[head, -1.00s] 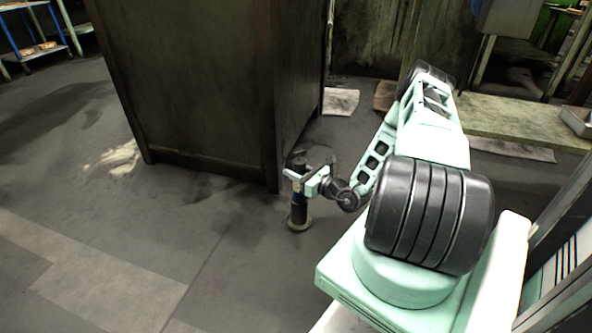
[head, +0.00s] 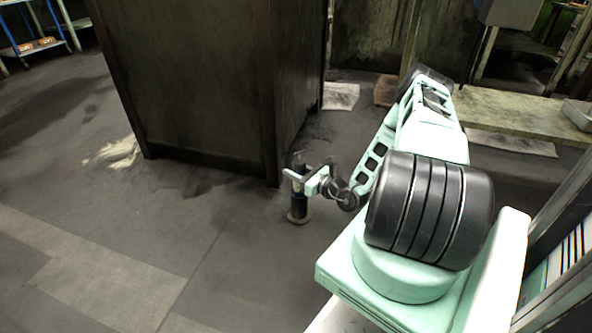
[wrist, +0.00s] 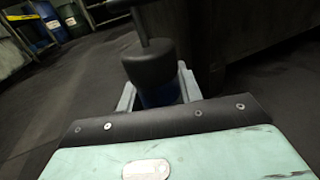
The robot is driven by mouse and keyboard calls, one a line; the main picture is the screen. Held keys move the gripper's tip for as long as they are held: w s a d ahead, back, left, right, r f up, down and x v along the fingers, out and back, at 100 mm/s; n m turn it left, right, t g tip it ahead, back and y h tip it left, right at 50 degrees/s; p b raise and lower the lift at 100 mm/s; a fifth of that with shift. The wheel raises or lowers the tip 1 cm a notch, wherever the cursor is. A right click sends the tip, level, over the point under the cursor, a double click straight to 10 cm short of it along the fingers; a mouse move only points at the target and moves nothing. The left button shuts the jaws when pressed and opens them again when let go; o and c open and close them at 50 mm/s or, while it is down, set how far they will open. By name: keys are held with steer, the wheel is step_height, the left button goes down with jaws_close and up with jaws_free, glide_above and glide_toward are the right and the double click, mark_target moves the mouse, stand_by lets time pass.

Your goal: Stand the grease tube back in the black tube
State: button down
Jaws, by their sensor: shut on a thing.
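The grease tube has a dark head and a blue body. In the wrist view its dark head (wrist: 150,66) stands between my fingers, with the blue body below. My gripper (head: 297,177) is shut on it; its two fingers also show in the wrist view (wrist: 158,92). The black tube (head: 299,204) stands upright on a round base on the floor, directly under my gripper. The grease tube is upright and its lower part appears to be inside the black tube. How deep it sits is hidden.
A large dark cabinet (head: 200,90) stands just behind the black tube. The floor (head: 140,225) to the left and front is clear. A low bench (head: 520,118) is at the right, and a blue-framed shelf rack (head: 35,47) at the far left.

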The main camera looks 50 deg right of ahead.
steer(key=shift+f, duration=0.5)
steer(key=c, duration=0.9)
jaws_free()
steer(key=shift+o, duration=0.2)
steer(key=shift+s, duration=0.1)
steer(key=s+p, duration=0.7)
steer(key=s, duration=1)
steer(key=shift+d, duration=0.3)
steer(key=shift+s, duration=0.1)
